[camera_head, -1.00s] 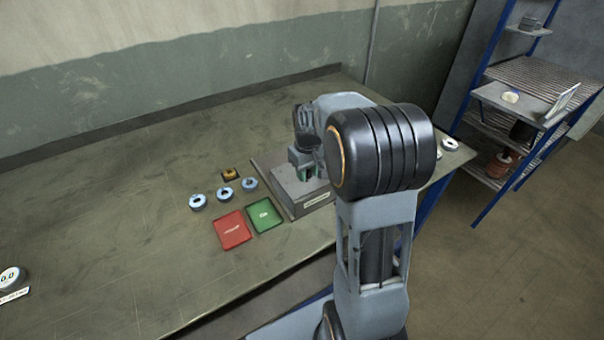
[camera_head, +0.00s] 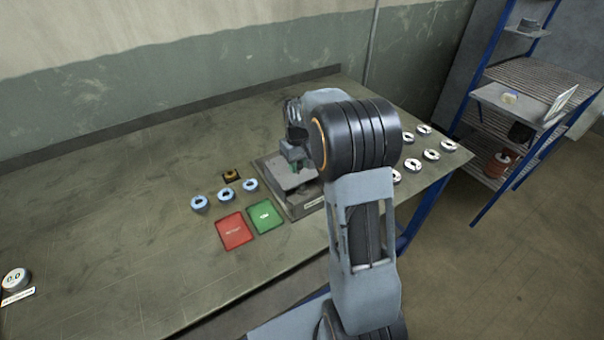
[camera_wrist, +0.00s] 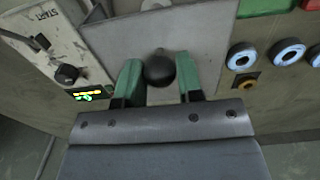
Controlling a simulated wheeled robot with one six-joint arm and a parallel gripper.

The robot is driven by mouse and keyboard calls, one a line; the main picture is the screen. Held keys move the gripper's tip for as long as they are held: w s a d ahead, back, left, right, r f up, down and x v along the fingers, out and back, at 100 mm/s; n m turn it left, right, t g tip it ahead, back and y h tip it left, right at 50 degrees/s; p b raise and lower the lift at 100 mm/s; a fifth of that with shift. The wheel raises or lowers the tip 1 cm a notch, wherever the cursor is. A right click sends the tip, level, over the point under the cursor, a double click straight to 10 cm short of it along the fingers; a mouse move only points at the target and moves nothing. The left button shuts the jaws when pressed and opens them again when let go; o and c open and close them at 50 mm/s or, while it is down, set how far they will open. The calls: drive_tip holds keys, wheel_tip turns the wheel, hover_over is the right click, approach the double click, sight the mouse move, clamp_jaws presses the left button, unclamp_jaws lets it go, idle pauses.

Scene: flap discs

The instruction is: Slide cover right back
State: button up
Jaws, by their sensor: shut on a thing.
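The cover (camera_wrist: 215,40) is a flat grey plate with a round black knob (camera_wrist: 160,68), seen in the wrist view. My gripper (camera_wrist: 159,76) has its two green fingers on either side of this knob and is shut on it. In the head view my gripper (camera_head: 292,163) is over the grey box-like fixture (camera_head: 304,208), which stands on the bench. My arm hides the right part of the fixture, and the exact position of the cover on it is hard to tell there.
A green tray (camera_head: 265,217) and a red tray (camera_head: 234,231) lie left of the fixture, with several blue-ringed discs (camera_head: 225,195) behind them. Several white discs (camera_head: 432,155) lie at the bench's right end. A START panel (camera_wrist: 45,40) is beside the gripper in the wrist view.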

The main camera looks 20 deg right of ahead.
drive_tip(key=shift+w+a+r+p, duration=0.15)
drive_tip(key=shift+w+p, duration=0.55)
drive_tip(key=shift+w, duration=0.8)
drive_tip(key=shift+w+a+f+p, duration=0.1)
drive_tip(key=shift+w+a+p, duration=0.1)
drive_tip(key=shift+w+p, duration=0.9)
drive_tip(key=shift+w+a+r+p, duration=0.15)
drive_tip(key=shift+w+p, duration=0.2)
drive_tip(key=shift+w, duration=1.5)
drive_tip(key=shift+o, duration=1.3)
drive_tip(key=shift+w+f, duration=0.15)
drive_tip(key=o, duration=0.5)
drive_tip(key=shift+c, duration=0.2)
wheel_tip(320, 180, up, 8)
drive_tip(key=p, duration=0.5)
